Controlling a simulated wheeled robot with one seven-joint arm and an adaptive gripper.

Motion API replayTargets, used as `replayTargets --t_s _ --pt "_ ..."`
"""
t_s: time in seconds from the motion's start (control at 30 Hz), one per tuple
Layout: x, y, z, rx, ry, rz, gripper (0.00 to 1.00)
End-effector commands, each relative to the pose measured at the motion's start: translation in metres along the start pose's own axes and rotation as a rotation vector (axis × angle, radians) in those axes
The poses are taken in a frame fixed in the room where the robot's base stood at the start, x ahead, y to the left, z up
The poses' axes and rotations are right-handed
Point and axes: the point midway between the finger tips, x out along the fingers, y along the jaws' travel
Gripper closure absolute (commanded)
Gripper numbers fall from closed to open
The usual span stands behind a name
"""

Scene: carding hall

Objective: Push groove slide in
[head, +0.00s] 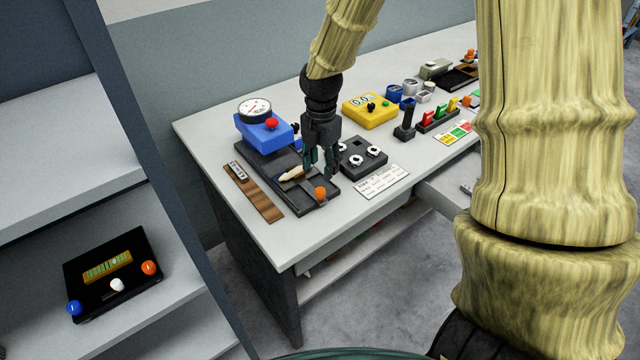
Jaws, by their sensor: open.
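I cannot tell for sure which part is the groove slide. A black base plate (290,205) lies near the left end of the table, with a cream pointed piece (291,174) and an orange knob (320,192) on it. Left of it lies a brown strip (262,203) with a small grey block (237,172) at its far end. My gripper (322,170) points down over the right side of the black plate, behind the orange knob. Its fingers are apart with nothing seen between them. Whether they touch the plate is unclear, and they hide part of it.
A blue device (262,133) with a dial stands behind the plate. A black box with white knobs (360,158), a printed card (382,181) and a yellow meter (370,111) stand to the right. Several small items follow farther right. A shelf (60,210) stands at left.

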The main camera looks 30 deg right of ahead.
Motion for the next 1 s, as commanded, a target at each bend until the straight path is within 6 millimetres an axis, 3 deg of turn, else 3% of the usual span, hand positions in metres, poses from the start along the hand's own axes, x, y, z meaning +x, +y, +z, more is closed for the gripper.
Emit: replayTargets --t_s 0.6,1.0 --pt "0.067 -0.001 0.0 0.001 0.0 -0.003 0.53" --pt "0.084 -0.001 0.001 0.001 0.0 0.0 0.53"
